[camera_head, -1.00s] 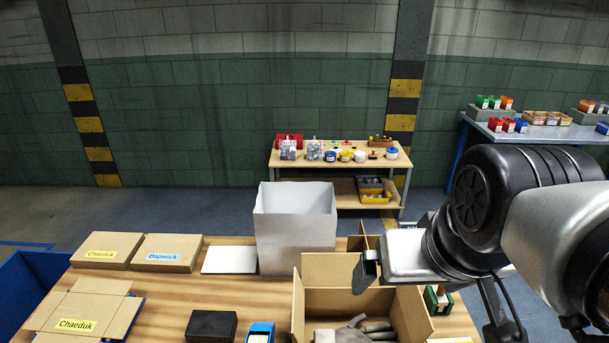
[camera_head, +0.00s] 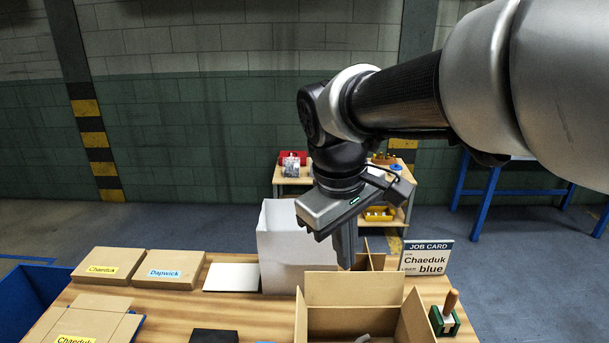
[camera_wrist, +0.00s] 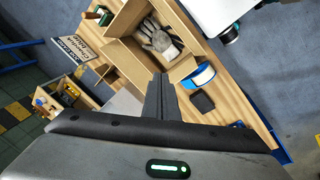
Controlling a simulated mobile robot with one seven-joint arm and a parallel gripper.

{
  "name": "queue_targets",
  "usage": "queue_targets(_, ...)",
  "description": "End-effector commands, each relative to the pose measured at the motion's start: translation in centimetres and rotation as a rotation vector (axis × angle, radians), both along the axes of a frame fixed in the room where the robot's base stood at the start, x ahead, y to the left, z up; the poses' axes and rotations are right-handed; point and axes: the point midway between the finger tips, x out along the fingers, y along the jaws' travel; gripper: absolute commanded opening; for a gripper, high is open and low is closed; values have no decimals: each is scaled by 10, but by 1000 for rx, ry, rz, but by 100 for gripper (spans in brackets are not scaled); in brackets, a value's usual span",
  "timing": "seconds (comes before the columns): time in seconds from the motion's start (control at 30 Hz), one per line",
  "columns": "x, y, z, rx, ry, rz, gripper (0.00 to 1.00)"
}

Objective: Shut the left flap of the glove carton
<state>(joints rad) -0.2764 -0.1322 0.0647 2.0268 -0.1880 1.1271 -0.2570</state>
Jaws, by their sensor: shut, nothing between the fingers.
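The glove carton (camera_head: 366,322) is an open brown box at the front of the table. Its back flap (camera_head: 354,289) stands up, its left flap (camera_head: 301,316) stands up, and its right flap (camera_head: 416,318) leans outward. In the wrist view grey gloves (camera_wrist: 160,40) lie inside the carton, and the left flap (camera_wrist: 182,69) is on the side towards the tape. My gripper (camera_head: 346,266) is shut and empty, pointing down, at the top edge of the back flap in the picture. In the wrist view its fingertips (camera_wrist: 159,77) appear near the corner between back and left flaps. Contact cannot be told.
A tall white bin (camera_head: 285,250) stands behind the carton on the left. A job card (camera_head: 426,258) and a green stamp holder (camera_head: 444,318) are on the right. Blue tape (camera_wrist: 198,76) and a black pad (camera_wrist: 203,103) lie left of the carton. Flat cartons (camera_head: 167,269) lie further left.

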Motion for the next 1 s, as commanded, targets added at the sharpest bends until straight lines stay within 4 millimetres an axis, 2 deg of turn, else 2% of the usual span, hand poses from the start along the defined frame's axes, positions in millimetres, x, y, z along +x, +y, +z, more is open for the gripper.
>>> queue_targets(0.03,14,19,-12,-39,48,79,0)
queue_targets(0.1,30,42,-24,-94,103,187,0)
queue_targets(0.23,53,89,-57,-195,205,381,0)
queue_targets(0.4,69,150,-110,-317,328,615,0)
queue_targets(0.53,71,183,-144,-384,397,738,0)
queue_targets(0.63,71,197,-160,-417,427,794,0)
queue_targets(0.73,70,203,-168,-431,443,819,0)
queue_targets(0.87,70,200,-177,-436,448,824,0)
queue_targets(1.0,70,188,-197,-436,449,822,0)
